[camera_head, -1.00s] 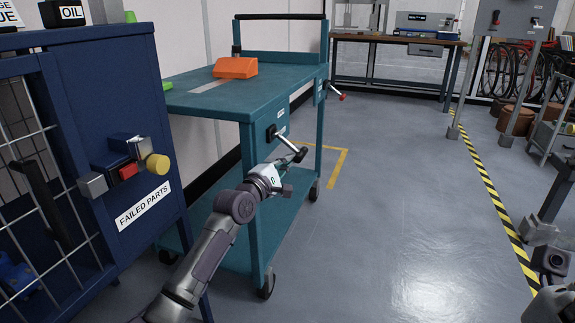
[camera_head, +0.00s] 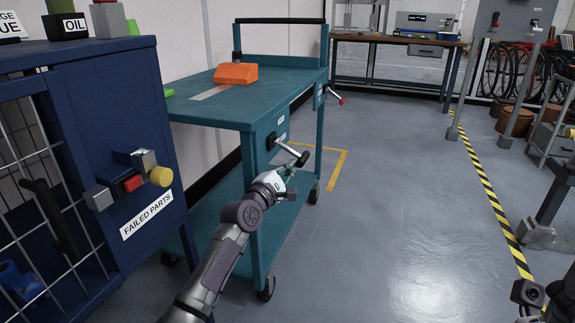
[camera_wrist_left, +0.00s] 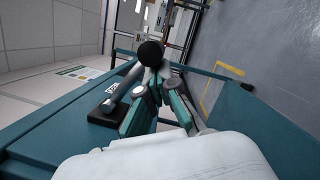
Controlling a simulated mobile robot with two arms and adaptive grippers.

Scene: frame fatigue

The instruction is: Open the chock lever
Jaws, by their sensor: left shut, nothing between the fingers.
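My left gripper (camera_head: 289,170) is just below and beside the knob. In the left wrist view its green-grey fingers (camera_wrist_left: 157,92) are shut and empty, with the black knob (camera_wrist_left: 150,53) just beyond their tips. The lever's bar runs beside them on the left. Whether a finger touches the lever I cannot tell.
A blue cabinet (camera_head: 120,95) labelled FAILED PARTS stands close on the left of my left arm. An orange block (camera_head: 236,74) lies on the cart top. A second lever with a red knob (camera_head: 340,100) is farther along the cart. Floor right of the cart is clear.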

